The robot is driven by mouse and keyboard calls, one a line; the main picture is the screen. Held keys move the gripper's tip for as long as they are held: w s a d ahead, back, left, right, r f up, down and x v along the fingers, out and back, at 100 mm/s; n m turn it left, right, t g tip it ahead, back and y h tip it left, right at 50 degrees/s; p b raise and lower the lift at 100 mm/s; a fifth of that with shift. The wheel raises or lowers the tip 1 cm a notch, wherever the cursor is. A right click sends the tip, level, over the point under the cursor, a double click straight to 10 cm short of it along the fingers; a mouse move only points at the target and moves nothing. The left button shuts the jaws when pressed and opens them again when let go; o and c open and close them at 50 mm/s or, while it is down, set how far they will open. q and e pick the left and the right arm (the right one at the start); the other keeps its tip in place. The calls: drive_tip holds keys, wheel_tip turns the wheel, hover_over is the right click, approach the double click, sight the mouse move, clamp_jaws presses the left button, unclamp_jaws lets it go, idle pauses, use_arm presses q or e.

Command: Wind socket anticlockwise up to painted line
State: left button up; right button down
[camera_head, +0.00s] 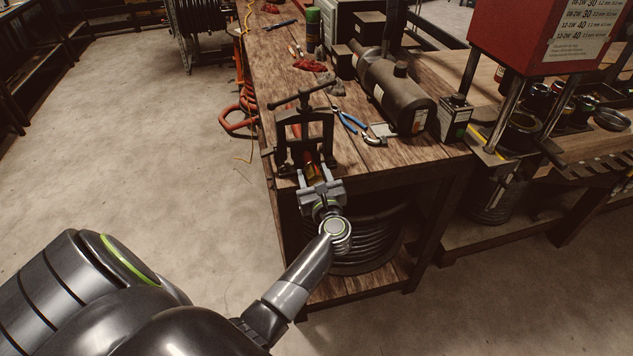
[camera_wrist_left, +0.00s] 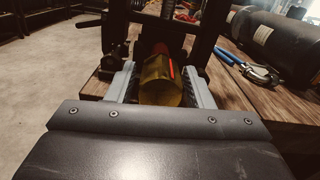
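The socket is a brass-yellow cylinder (camera_wrist_left: 160,90) between the fingers of my left gripper in the left wrist view. A red line (camera_wrist_left: 172,70) shows along its upper right side, and a red part lies behind it. My left gripper (camera_head: 317,174) is at the near side of a dark pipe vice (camera_head: 305,128), which stands on the bench corner. In the left wrist view its grey fingers (camera_wrist_left: 162,84) lie close along both sides of the socket and look shut on it. The socket's underside and far end are hidden. My right gripper is not in view.
The wooden bench (camera_head: 275,65) carries blue-handled pliers (camera_head: 350,121), a clamp (camera_head: 379,133) and a dark cylinder (camera_head: 395,92) right of the vice. A red press (camera_head: 530,35) stands at right. A black hose coil (camera_head: 365,245) lies on the lower shelf. The floor at left is clear.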

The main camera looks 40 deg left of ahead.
use_arm(q)
drive_tip(key=c, duration=0.9)
drive_tip(key=n, duration=1.2)
drive_tip(key=shift+f+n, duration=0.1)
drive_tip(key=shift+n, duration=0.3)
drive_tip(key=o, duration=0.9)
drive_tip(key=shift+b+v, duration=0.6)
drive_tip(key=shift+v, duration=1.95)
